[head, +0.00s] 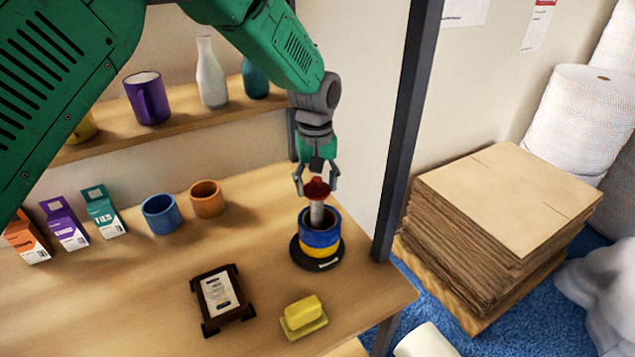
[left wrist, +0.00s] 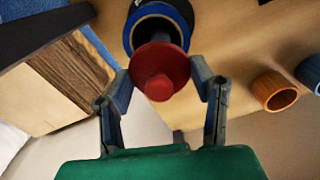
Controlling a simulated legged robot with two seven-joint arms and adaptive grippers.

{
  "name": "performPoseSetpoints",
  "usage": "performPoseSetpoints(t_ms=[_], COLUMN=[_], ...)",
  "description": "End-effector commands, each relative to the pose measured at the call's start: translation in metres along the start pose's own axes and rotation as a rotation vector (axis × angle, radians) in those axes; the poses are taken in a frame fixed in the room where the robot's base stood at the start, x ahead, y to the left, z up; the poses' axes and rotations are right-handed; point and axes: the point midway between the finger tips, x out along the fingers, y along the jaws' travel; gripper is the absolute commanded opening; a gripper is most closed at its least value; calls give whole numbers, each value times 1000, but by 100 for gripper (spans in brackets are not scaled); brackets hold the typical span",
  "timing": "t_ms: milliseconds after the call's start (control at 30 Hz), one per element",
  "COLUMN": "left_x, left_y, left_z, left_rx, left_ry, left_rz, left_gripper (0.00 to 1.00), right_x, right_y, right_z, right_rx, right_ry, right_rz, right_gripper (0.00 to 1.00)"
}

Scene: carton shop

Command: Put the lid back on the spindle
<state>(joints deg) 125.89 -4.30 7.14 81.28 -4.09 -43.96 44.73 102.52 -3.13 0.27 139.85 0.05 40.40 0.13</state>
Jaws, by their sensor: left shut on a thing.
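The spindle stands upright on a round black base (head: 317,254) near the table's right end. A blue ring (head: 320,237) sits above a yellow ring (head: 321,251) around it, and the grey post (head: 317,212) rises out of them. The red lid (head: 317,188) is at the top of the post. My left gripper (head: 317,186) is shut on the lid from above; whether the lid touches the post I cannot tell. In the left wrist view the red lid (left wrist: 160,72) lies between the fingers, with the blue ring (left wrist: 150,18) beyond it. My right gripper is not in view.
A dark upright post (head: 405,130) stands right of the spindle. A yellow butter-like block (head: 303,312), a dark-framed stand (head: 221,298), an orange cup (head: 207,198) and a blue cup (head: 161,213) are on the table (head: 130,290). A shelf (head: 190,113) runs behind.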

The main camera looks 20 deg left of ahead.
Motion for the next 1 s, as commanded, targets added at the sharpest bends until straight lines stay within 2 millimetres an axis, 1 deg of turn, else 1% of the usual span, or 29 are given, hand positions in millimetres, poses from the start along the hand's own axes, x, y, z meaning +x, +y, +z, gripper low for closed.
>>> performPoseSetpoints(t_ms=[1000], left_x=[3], left_y=[0], left_z=[0], left_rx=[0], left_ry=[0], left_rz=[0], left_gripper=[30], right_x=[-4], right_y=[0], right_z=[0], right_rx=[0], right_ry=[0], right_rz=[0], right_gripper=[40])
